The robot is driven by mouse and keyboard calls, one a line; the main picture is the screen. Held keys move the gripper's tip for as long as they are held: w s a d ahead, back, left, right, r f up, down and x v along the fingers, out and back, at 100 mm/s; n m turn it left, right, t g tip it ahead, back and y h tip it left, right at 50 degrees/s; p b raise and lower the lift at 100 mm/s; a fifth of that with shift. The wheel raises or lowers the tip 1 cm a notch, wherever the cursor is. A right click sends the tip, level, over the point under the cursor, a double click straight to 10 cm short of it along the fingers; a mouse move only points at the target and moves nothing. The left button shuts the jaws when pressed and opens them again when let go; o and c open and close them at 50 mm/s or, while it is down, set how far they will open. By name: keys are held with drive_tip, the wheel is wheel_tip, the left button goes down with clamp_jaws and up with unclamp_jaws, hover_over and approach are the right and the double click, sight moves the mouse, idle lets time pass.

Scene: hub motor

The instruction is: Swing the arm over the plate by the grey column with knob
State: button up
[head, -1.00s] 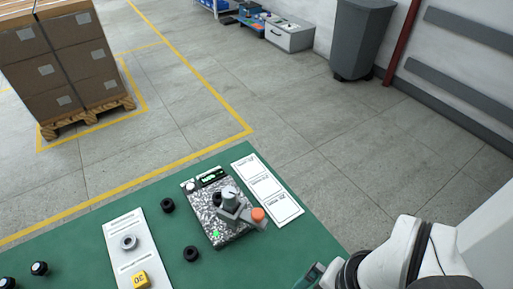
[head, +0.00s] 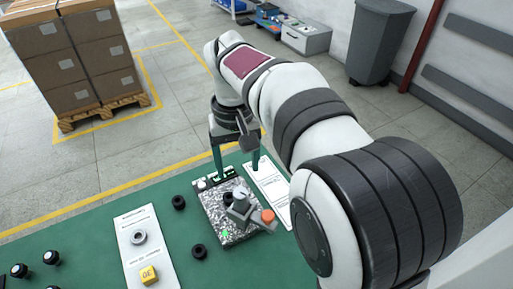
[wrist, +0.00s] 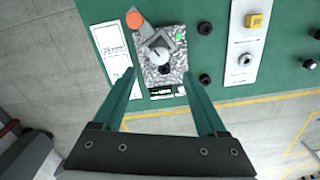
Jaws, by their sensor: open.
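The speckled plate (head: 212,213) lies on the green table; it also shows in the wrist view (wrist: 176,72). The grey column with knob (head: 240,196) stands on it, with a pale round top in the wrist view (wrist: 159,56). A short grey arm (head: 256,212) reaches from the column to an orange end (head: 268,216). In the wrist view the orange end (wrist: 134,19) sits out past the plate's edge. My gripper (head: 237,172) is open and empty, with green fingers pointing down at the plate's far side. In the wrist view its fingertips (wrist: 158,74) flank the plate, apart from the column.
Black rings (head: 199,251) lie left of the plate. A white strip (head: 137,221) holds a grey ring and a yellow block (head: 149,275). A printed sheet (head: 272,190) lies to the right, partly behind my arm. Black knobs (head: 51,257) stand at the far left.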

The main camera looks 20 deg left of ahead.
sight(240, 192)
wheel_tip(240, 192, down, 10)
drive_tip(key=shift+f, duration=0.2)
clamp_jaws()
drive_tip(key=shift+r, duration=0.1)
idle(1.3)
